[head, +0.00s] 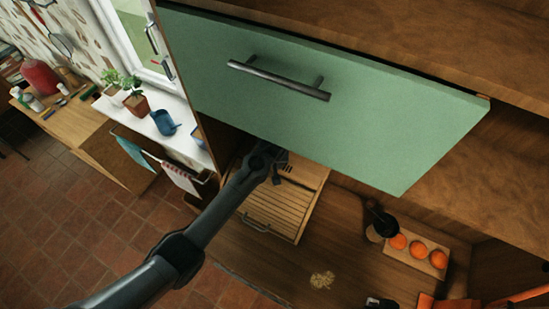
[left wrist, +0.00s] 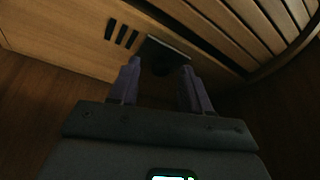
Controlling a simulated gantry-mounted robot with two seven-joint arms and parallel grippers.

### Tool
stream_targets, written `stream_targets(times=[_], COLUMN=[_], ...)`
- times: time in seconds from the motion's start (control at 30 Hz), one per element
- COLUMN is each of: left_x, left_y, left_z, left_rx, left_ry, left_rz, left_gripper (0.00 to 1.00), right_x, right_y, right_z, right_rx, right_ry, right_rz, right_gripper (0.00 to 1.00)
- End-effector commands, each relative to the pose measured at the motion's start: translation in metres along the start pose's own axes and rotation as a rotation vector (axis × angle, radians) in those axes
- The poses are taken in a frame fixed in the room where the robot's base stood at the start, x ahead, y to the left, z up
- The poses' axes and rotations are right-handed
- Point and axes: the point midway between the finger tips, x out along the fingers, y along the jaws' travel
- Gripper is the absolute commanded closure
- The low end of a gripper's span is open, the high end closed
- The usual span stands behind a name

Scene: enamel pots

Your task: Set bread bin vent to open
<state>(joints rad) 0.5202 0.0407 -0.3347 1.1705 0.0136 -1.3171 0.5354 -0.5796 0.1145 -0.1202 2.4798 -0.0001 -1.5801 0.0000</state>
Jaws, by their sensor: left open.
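The wooden bread bin (head: 275,208) with a slatted roll front stands on the counter below the green cabinet door. In the left wrist view, a wooden side panel of the bin (left wrist: 60,32) shows several dark vent slots (left wrist: 121,34). Beside them is a dark plate with a dark knob-like part (left wrist: 166,62), poorly lit. My left gripper (left wrist: 161,68) is open, with its fingertips on either side of this dark part. I cannot tell whether they touch it. In the head view my left gripper (head: 276,168) is at the bin's upper end, partly hidden by its own arm. My right gripper is not in view.
The green cabinet door (head: 390,115) overhangs the counter just above the bin. A wooden holder (head: 402,262) with orange round items and a dark bottle-like object (head: 380,222) are at right. Bare counter (head: 345,245) lies between.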

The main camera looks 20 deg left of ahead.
Motion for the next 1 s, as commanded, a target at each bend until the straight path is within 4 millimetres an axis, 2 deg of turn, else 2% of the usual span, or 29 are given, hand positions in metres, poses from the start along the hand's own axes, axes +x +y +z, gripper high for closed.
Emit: stream_targets(times=[0.27,0.37,0.57,0.6,1.0], left_x=[-0.008,-0.018,-0.053,-0.052,-0.082], left_y=[0.0,0.001,0.0,-0.001,-0.001], left_z=[-0.001,-0.001,0.002,0.012,0.082], left_rx=[0.0,0.0,0.001,0.002,0.001], left_ry=[0.002,0.003,0.003,0.0,0.001], left_rz=[0.001,0.002,0.002,0.0,-0.001], left_gripper=[0.52,0.52,0.52,0.52,0.52], right_x=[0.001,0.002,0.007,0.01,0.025], right_y=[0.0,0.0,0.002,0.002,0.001], right_z=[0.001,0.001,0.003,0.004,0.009], right_rx=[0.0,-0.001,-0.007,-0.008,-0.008], right_ry=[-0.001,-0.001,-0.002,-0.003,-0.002], right_rz=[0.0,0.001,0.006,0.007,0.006], right_gripper=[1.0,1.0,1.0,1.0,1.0])
